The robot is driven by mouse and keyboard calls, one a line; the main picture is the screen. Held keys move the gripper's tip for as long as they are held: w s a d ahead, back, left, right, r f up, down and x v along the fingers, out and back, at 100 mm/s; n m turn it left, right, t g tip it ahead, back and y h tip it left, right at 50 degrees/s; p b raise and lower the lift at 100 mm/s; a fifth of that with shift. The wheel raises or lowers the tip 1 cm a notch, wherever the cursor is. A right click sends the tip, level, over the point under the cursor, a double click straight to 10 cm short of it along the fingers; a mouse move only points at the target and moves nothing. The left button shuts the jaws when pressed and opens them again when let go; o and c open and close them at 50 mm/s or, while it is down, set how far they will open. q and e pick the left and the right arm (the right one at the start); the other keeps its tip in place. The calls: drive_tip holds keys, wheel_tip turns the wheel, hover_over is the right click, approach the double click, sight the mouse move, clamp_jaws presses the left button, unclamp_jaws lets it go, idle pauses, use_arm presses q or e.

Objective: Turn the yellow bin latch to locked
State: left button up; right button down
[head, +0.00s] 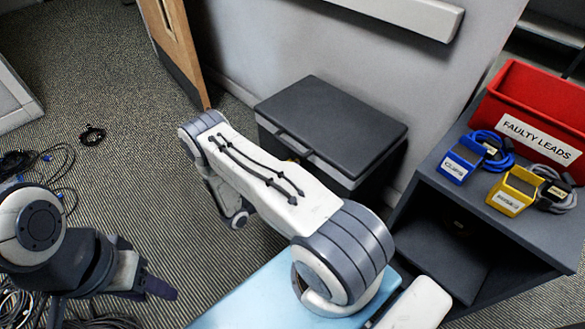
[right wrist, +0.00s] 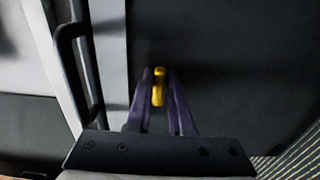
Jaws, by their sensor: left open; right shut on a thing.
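The dark grey bin (head: 335,115) with a flat lid stands against the wall in the head view. Its yellow latch (right wrist: 159,88) shows in the right wrist view as a short bar pointing up and down the picture, on the dark bin face. My right gripper (right wrist: 160,76) is shut on the latch, one finger on each side. My left gripper (head: 108,302) is open and empty at the lower left, far from the bin.
A dark handle (right wrist: 66,62) and a pale strip (right wrist: 109,55) lie left of the latch. A grey shelf unit (head: 480,210) at right holds a red "FAULTY LEADS" bin (head: 535,115) and blue and yellow cable holders. Loose cables lie on the carpet at left.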

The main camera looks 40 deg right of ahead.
idle(0.4)
drive_tip(key=c, duration=0.8)
unclamp_jaws()
drive_tip(key=shift+a, duration=0.1)
drive_tip(key=a+p, duration=0.2)
drive_tip(key=a, duration=0.8)
drive_tip(key=shift+s+a, duration=0.15)
drive_tip(key=shift+s, duration=0.25)
